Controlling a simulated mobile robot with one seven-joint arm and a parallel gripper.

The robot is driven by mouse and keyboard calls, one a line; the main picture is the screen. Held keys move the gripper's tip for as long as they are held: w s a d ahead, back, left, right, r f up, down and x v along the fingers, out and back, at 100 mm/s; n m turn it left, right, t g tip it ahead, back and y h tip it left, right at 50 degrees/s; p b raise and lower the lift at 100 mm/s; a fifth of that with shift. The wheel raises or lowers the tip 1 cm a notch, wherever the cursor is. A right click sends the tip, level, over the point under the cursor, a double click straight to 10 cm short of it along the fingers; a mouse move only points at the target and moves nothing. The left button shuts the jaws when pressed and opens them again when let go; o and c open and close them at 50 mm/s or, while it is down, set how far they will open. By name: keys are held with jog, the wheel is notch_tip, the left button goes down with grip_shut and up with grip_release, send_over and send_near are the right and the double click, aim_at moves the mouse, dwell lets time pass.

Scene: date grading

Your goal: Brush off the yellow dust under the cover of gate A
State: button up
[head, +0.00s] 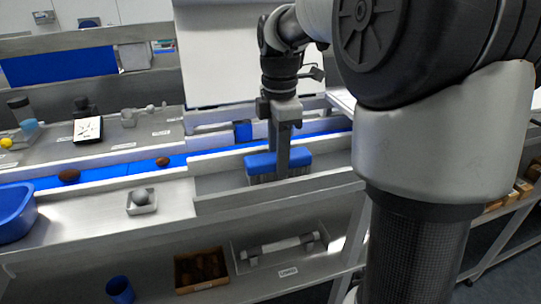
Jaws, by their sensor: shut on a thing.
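My gripper (281,150) points down and is shut on a brush with a blue back and pale bristles (262,164). The brush is over the grey tray-like recess (222,186) at the front of the blue conveyor belt (120,170). I cannot tell whether its bristles touch the surface. A small blue block (242,131) stands behind the gripper by the belt. A large pale panel (225,50) rises behind the belt; I cannot tell whether it is the cover of gate A. No yellow dust shows in this view.
Two brown dates, one larger (69,176) and one smaller (162,161), lie on the belt. A blue bowl (14,212) stands at left. The lower shelf holds a blue cup (120,290) and brown box (201,287).

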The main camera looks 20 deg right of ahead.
aim_at(257, 159)
jog(key=shift+d+p, duration=0.7)
jog(key=shift+d, duration=2.45)
jog(key=shift+a, duration=1.4)
jog(key=shift+a+f, duration=0.1)
jog(key=shift+a, duration=1.45)
jog(key=shift+a+r+p, duration=0.2)
jog(key=shift+a+p, duration=0.15)
jog(key=shift+a, duration=2.25)
jog(key=shift+d+f, duration=0.15)
jog(key=shift+d, duration=1.3)
jog(key=shift+d+p, duration=0.7)
jog(key=shift+d, duration=3.35)
jog(key=shift+a+p, duration=0.35)
jog(key=shift+a, duration=5.15)
